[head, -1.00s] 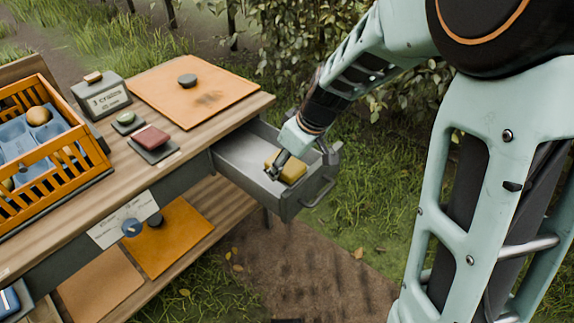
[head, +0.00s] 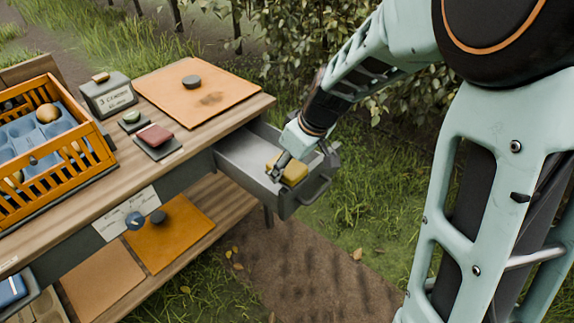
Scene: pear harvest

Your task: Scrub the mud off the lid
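A yellow sponge-like block (head: 294,173) is in the open grey drawer (head: 240,162) at the table's right end. My gripper (head: 281,167) reaches down into the drawer at the block. One dark finger shows at the block's left side. The other finger is not clear, so I cannot tell whether the gripper is shut on the block.
An orange crate (head: 103,150) with a blue insert stands on the left of the table. A grey labelled box (head: 108,97), a small green-topped item (head: 131,117) and a red block on a dark pad (head: 154,135) lie between crate and lid. Another orange panel (head: 180,235) is on the lower shelf.

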